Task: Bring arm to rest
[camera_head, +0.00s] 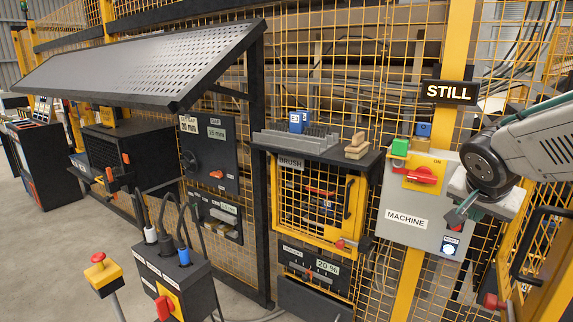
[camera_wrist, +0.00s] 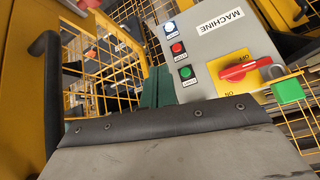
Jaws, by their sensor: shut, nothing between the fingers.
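My arm reaches in from the right edge of the head view, bent at a dark round joint. My gripper (camera_head: 460,212) hangs in front of the grey MACHINE box (camera_head: 402,232), over its right part. Its green fingers are together with nothing between them. In the wrist view the green fingers of my gripper (camera_wrist: 157,88) show beyond the dark front edge of my wrist, left of the MACHINE box (camera_wrist: 206,73). Whether the fingertips touch anything cannot be told.
The box carries a red switch (camera_head: 421,175) and a lit white lamp (camera_head: 449,248). A yellow mesh door (camera_head: 316,205) and a shelf (camera_head: 318,151) with a blue block stand left. A black handle (camera_head: 533,250) is close below my arm. A sign reads STILL (camera_head: 449,92).

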